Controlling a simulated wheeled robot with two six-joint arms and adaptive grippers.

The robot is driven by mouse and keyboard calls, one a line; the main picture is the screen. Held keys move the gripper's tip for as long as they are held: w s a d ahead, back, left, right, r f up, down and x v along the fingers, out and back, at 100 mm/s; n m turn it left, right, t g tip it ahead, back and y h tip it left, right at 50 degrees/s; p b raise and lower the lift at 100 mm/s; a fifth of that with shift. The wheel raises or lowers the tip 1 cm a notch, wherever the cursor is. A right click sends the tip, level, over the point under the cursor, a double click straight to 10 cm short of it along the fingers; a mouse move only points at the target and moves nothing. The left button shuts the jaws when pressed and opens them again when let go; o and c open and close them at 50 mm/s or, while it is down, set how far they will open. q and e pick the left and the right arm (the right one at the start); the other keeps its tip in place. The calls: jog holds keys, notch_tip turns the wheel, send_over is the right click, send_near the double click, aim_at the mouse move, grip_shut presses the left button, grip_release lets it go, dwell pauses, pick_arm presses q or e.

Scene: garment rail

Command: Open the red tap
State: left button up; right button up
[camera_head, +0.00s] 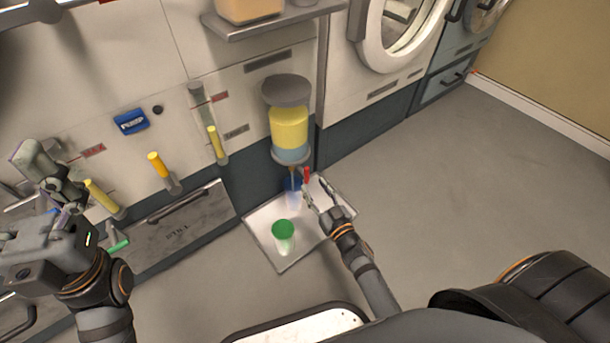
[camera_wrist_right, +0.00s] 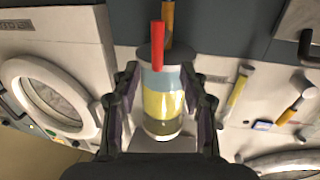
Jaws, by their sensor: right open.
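The red tap lever (camera_head: 307,175) stands upright beside the spout at the bottom of a clear dispenser (camera_head: 289,130) holding yellow over blue liquid. My right gripper (camera_head: 317,188) is open just right of the lever. In the right wrist view the red lever (camera_wrist_right: 157,45) shows in front of the dispenser (camera_wrist_right: 162,104), in line with the gap between the fingers (camera_wrist_right: 160,78); I see no finger touching it. A blue cup (camera_head: 292,188) stands under the spout, partly hidden. My left gripper (camera_head: 45,190) is at the far left; its jaw opening is unclear.
A green-topped cup (camera_head: 283,231) stands on the pale tray (camera_head: 268,258) below the dispenser. Yellow-handled levers (camera_head: 158,163) line the panel to the left. A shelf (camera_head: 270,22) juts out above. The floor to the right (camera_head: 470,180) is clear.

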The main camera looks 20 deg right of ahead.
aim_at(307, 176)
jog(key=w, duration=0.4)
jog(key=w+a+b, duration=0.1)
jog(key=w, duration=0.2)
jog(key=shift+f, duration=0.1)
grip_shut()
